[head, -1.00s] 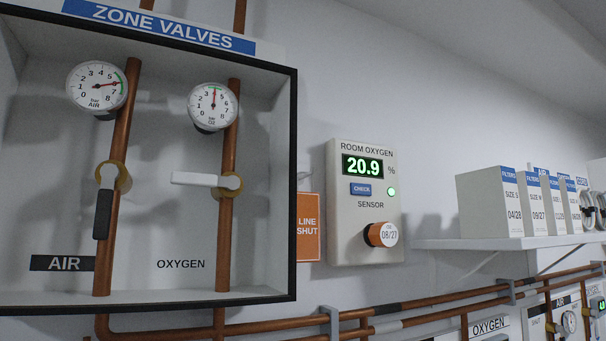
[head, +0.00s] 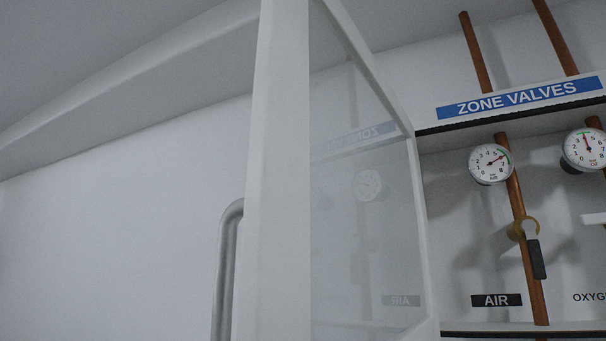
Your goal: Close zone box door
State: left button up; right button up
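The zone box door (head: 283,180) stands swung open at the left side of the zone valve box (head: 470,142). Its white frame edge is turned toward me, and its clear pane (head: 360,220) faintly mirrors the sign and a gauge. A grey bar handle (head: 228,270) sits on the door's left side. Inside the box, the air valve lever (head: 537,258) points down along its copper pipe, and the oxygen lever (head: 594,219) lies crosswise, cut off by the right edge. Neither of my grippers shows in the head view.
The blue ZONE VALVES sign (head: 520,97) is above the box. The air gauge (head: 490,163) and oxygen gauge (head: 584,149) are inside. The wall (head: 110,240) left of the door is bare. The ceiling slopes across the top.

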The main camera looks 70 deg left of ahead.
aim_at(275, 304)
jog(key=k+j+u, duration=0.15)
jog(key=u, duration=0.15)
jog(key=k+j+u, duration=0.1)
jog(key=j+u, duration=0.55)
